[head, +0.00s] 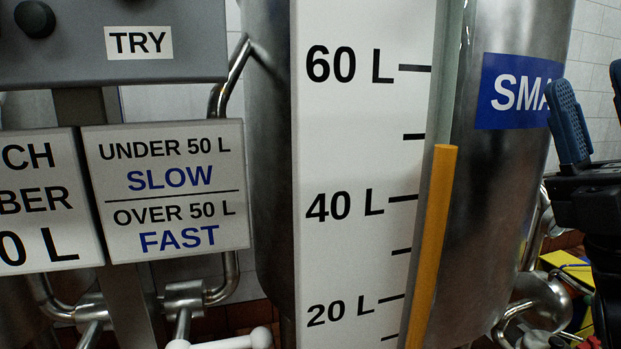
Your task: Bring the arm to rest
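My gripper (590,78) is at the right edge of the head view, partly cut off. Its two blue-padded fingers point up and stand apart, with nothing seen between them. Its dark body and my arm (600,230) run down the right edge. The gripper is in front of the right side of a steel tank (500,190) with a blue label (515,92) reading "SMA", the rest hidden.
A white scale (350,130) marks litres; the yellow column (432,245) beside it tops out near the unlabelled mark between 40 L and 60 L. A sign (165,190) gives slow under 50 L, fast over. A white valve handle (235,341) and pipes show at lower left.

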